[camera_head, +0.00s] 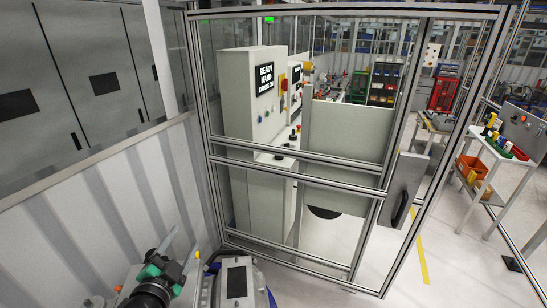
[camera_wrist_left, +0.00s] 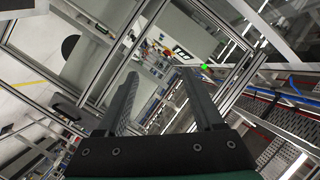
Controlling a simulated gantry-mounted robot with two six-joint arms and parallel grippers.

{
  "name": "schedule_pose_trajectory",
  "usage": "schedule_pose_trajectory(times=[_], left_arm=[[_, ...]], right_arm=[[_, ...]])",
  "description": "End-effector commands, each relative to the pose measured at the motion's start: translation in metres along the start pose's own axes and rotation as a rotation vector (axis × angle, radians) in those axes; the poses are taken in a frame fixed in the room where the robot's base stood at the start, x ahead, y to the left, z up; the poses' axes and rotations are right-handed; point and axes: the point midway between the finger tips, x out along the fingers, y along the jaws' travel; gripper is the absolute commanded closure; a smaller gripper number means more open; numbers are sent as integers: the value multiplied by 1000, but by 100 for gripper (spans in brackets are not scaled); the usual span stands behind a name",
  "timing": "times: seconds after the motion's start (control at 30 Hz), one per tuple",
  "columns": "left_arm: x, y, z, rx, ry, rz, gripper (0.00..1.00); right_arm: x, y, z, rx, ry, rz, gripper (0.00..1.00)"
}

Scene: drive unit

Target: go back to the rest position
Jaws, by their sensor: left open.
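My left gripper (camera_head: 182,246) is low at the left in the head view, just above the end of my green and black wrist. In the left wrist view its two dark fingers (camera_wrist_left: 160,76) stand well apart. The gap between them is empty and they touch nothing. My right gripper is not in view.
A metal-framed enclosure (camera_head: 290,165) with a door handle (camera_head: 398,208) stands ahead. Behind it is a grey cabinet with a lit display (camera_head: 264,79). A ribbed wall (camera_head: 95,215) runs along the left. A cart with orange bins (camera_head: 472,167) stands right. Floor (camera_head: 450,250) is clear at lower right.

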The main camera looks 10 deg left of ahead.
Motion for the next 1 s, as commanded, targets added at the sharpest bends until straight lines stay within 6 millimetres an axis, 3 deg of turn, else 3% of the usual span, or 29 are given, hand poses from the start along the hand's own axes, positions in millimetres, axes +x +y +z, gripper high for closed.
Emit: schedule_pose_trajectory(times=[0.03,0.13,0.2,0.3,0.4,0.5,0.57,0.63,0.7,0.8,1.0], left_arm=[[-7,-25,-42,-29,82,-53,31],[-33,-70,-114,-105,237,-146,31],[-60,-102,-162,-173,355,-206,31],[-109,-144,-220,-284,529,-281,31],[-167,-182,-261,-410,704,-340,31],[-228,-215,-280,-561,877,-377,31],[-263,-225,-280,-712,990,-350,31],[-262,-229,-285,-887,1026,-253,31],[-269,-267,-315,-871,1020,-261,31],[-275,-294,-338,-869,1018,-262,31],[-281,-325,-363,-868,1015,-262,31]], right_arm=[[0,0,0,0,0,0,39],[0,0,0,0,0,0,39],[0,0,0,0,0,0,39],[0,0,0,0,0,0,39],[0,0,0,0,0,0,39],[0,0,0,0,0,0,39],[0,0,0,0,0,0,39],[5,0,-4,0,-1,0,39],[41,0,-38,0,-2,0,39],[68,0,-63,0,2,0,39],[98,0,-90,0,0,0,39]])
